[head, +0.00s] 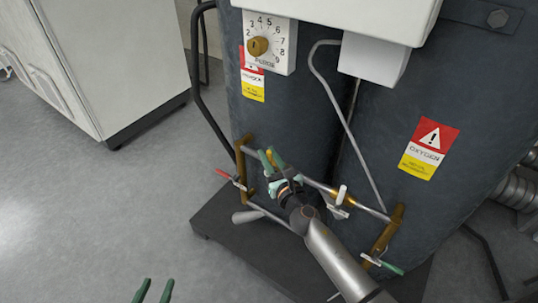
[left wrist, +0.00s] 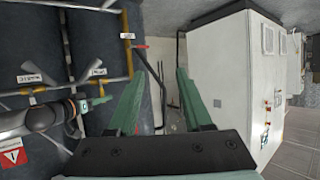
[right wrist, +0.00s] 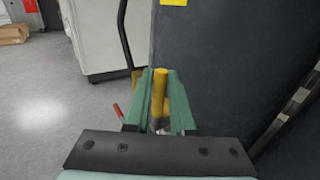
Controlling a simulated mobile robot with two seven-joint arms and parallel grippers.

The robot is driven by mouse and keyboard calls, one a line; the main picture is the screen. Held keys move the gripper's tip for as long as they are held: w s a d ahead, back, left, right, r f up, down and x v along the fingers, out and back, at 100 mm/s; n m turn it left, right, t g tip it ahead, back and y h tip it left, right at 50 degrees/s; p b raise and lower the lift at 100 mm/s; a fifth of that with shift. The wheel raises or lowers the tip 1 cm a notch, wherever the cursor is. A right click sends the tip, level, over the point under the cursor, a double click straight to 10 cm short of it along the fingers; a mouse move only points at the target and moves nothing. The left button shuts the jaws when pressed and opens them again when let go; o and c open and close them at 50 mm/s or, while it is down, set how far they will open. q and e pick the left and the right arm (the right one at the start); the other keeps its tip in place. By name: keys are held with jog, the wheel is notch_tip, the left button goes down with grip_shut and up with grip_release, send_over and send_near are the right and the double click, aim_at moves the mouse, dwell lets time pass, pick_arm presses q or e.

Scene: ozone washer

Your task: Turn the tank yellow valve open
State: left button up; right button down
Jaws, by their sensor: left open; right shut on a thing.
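The yellow valve handle (right wrist: 160,92) stands between the two green fingers of my right gripper (right wrist: 160,75) in the right wrist view, and the fingers are shut on it. In the head view my right gripper (head: 268,155) is at the front of the dark tank (head: 290,115), by the pipework. The fingers hide most of the handle there. My left gripper (head: 153,289) is at the bottom edge of the head view, away from the tank. In the left wrist view its fingers (left wrist: 161,75) are spread apart with nothing between them.
A red-handled valve (head: 229,178) is left of my right gripper. A white-handled valve (head: 340,197) and a green-handled valve (head: 382,265) are to its right. A numbered dial (head: 258,46) is above. A white cabinet (head: 105,55) stands at left, with clear floor before it.

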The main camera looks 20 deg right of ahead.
jog(key=shift+w+r+p, duration=0.1)
jog(key=shift+r+p, duration=0.05)
jog(key=shift+p, duration=0.6)
pick_arm(q)
jog(key=s+f+g, duration=0.4)
jog(key=s+f, duration=0.1)
jog(key=f, duration=0.1)
pick_arm(e)
jog(key=shift+g+p, duration=0.3)
pick_arm(q)
notch_tip(320, 180, up, 12)
jog(key=s+a+n+t+y+p, duration=0.1)
jog(key=a+p, duration=0.1)
jog(key=p, duration=1.4)
jog(key=shift+s, duration=0.15)
pick_arm(e)
jog(key=shift+w+a+f+n+g+h, duration=0.3)
jog(key=shift+w+n+g, duration=0.2)
jog(key=shift+g, duration=0.35)
jog(key=shift+w+a+f+n+g+h, duration=0.15)
jog(key=shift+w+a+n+g, duration=0.35)
jog(key=shift+g, duration=0.3)
jog(key=shift+w+a+f+n+g+h, duration=0.35)
jog(key=shift+n+g, duration=0.25)
jog(key=shift+g, duration=0.25)
jog(key=c, duration=0.8)
grip_release()
jog(key=shift+o, duration=0.2)
